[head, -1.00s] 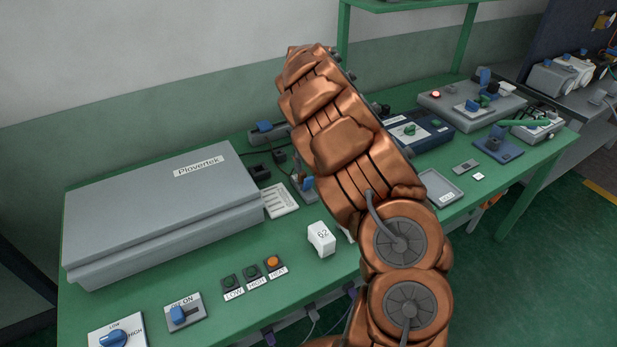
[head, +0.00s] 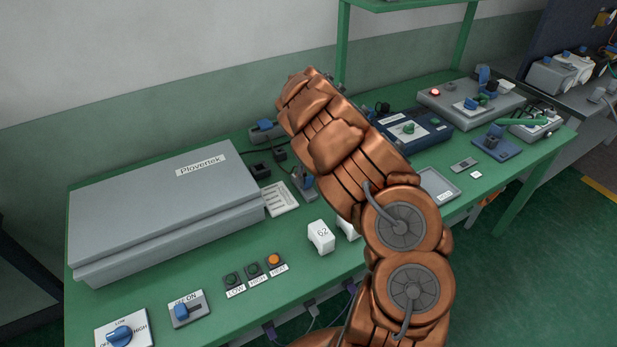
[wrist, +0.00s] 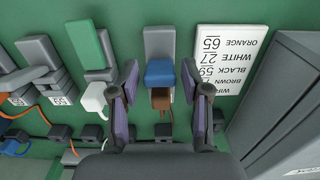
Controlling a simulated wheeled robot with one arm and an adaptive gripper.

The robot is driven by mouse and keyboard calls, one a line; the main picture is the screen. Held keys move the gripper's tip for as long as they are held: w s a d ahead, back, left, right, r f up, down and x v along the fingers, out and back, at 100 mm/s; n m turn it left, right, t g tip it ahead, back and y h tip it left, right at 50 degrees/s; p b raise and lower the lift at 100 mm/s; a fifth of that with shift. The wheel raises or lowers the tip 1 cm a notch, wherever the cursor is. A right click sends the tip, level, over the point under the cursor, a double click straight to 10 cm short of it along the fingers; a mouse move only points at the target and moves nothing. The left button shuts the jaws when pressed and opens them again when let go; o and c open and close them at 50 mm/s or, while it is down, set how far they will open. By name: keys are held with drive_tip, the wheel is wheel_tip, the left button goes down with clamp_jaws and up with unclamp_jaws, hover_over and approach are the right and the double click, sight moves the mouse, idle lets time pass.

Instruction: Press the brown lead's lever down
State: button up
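In the wrist view, a blue lever (wrist: 160,72) sits on a grey connector block (wrist: 159,42). The brown lead (wrist: 161,98) enters just below it. My gripper (wrist: 159,76) is open, with one purple-padded finger on each side of the blue lever and a visible gap to each. It holds nothing. In the head view, the blue-topped connector (head: 305,181) beside the card appears to be the same one, partly behind my arm. My gripper is hidden there behind my copper arm. How far the lever is tilted is hard to tell.
A wire-number card (wrist: 228,60) and the grey Plovertek box (wrist: 290,100) lie right of the connector in the wrist view. To the left are a green lever (wrist: 85,44) with a white lead (wrist: 94,97) and a grey-levered connector (wrist: 42,58). White blocks (head: 320,237) stand nearby.

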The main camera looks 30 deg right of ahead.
clamp_jaws()
drive_tip(key=b, duration=0.2)
drive_tip(key=shift+s+a+f+t+b, duration=0.1)
drive_tip(key=shift+s+f+t+b, duration=0.1)
drive_tip(key=shift+f+t+b, duration=0.15)
drive_tip(key=b, duration=0.1)
drive_tip(key=t+b, duration=0.1)
drive_tip(key=b, duration=0.1)
drive_tip(key=shift+s+f, duration=0.15)
drive_tip(key=shift+s, duration=0.1)
drive_tip(key=t+b, duration=0.2)
drive_tip(key=b, duration=0.4)
drive_tip(key=s+f+t+b, duration=0.1)
drive_tip(key=b, duration=0.5)
drive_tip(key=shift+s+a+f+t, duration=0.1)
drive_tip(key=shift+s+t, duration=0.1)
drive_tip(key=shift+t, duration=0.15)
drive_tip(key=t+b, duration=0.1)
drive_tip(key=b, duration=0.2)
drive_tip(key=t+b, duration=0.1)
drive_tip(key=b, duration=0.2)
drive_tip(key=shift+s+f+h, duration=0.25)
drive_tip(key=shift+s+h, duration=0.05)
drive_tip(key=shift+s, duration=0.1)
drive_tip(key=shift+s+t+b, duration=0.1)
drive_tip(key=shift+t+b, duration=0.3)
drive_tip(key=shift+b, duration=0.6)
drive_tip(key=shift+s+t+b, duration=0.1)
drive_tip(key=shift+t+b, duration=0.3)
drive_tip(key=shift+b, duration=0.55)
